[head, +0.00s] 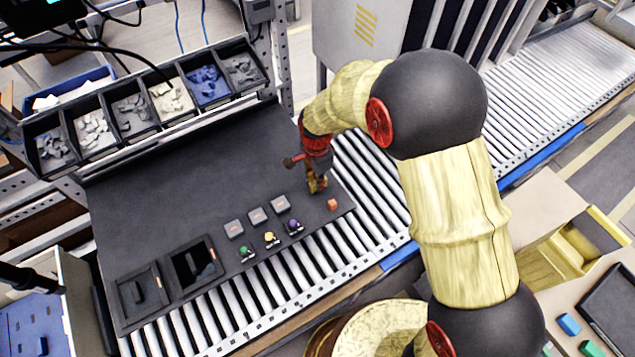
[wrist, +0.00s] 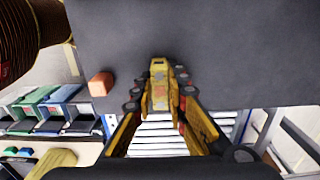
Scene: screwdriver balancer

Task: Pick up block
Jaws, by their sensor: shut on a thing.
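My gripper (head: 317,184) is low over the dark work mat (head: 215,190), near its right edge. In the wrist view its yellow fingers (wrist: 160,90) are closed together on a small yellowish thing (wrist: 158,66), mostly hidden between the fingertips, so its shape is unclear. An orange-red block (head: 333,204) lies on the mat just right of and nearer than my gripper in the head view. In the wrist view the same block (wrist: 101,84) lies left of the fingers, apart from them, by the mat's edge.
Three grey square pieces (head: 257,216) and green, yellow and purple knobs (head: 270,239) stand left of my gripper. Two black trays (head: 142,310) sit at the mat's front left. Several parts bins (head: 135,125) line the back. A roller conveyor (head: 375,200) runs alongside.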

